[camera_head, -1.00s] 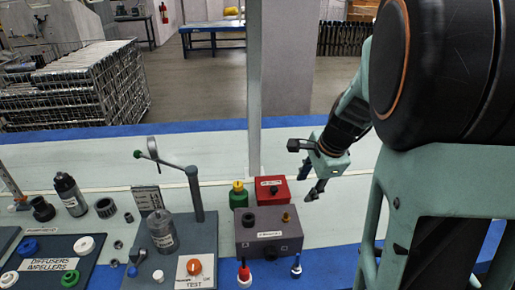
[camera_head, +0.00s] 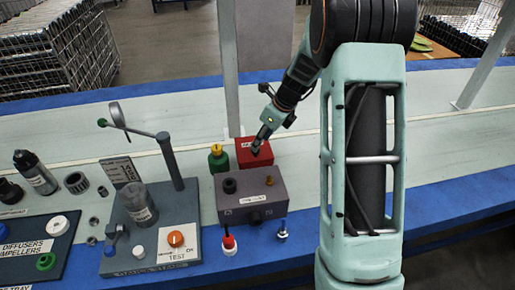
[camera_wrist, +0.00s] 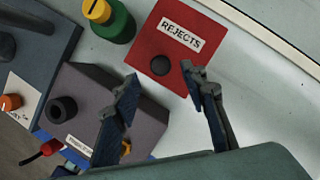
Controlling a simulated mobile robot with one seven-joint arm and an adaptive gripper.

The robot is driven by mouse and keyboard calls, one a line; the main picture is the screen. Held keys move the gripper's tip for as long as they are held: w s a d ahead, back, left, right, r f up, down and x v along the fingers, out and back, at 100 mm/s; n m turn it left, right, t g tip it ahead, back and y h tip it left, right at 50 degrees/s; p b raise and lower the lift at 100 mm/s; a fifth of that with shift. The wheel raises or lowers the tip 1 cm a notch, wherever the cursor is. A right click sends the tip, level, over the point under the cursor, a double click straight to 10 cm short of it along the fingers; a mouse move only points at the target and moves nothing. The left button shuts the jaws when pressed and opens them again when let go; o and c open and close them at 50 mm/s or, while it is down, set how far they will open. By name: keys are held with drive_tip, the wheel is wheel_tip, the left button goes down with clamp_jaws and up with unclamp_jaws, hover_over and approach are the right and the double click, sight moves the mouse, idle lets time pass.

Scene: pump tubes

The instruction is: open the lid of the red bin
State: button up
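The red bin (camera_head: 244,158) stands on the pale bench top behind the grey-purple box. In the wrist view, its red lid (camera_wrist: 190,62) is closed and carries a white "REJECTS" label and a round black knob (camera_wrist: 160,65). My gripper (camera_wrist: 160,76) is open and empty, with its two fingers apart on either side of the knob's line; the knob appears between or just beyond the fingertips. In the head view, my gripper (camera_head: 257,147) is over the bin and hides the knob and part of the lid. I cannot tell how high the fingertips are above the lid.
The grey-purple box (camera_head: 233,203) stands in front of the bin. A green bottle with a yellow cap (camera_head: 218,158) is close on its left. A test stand (camera_head: 150,230) is further left, and a post (camera_head: 229,75) rises behind. The bench right of the bin is clear.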

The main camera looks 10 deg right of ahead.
drive_tip(key=shift+b+x, duration=0.35)
drive_tip(key=shift+x, duration=1.95)
clamp_jaws()
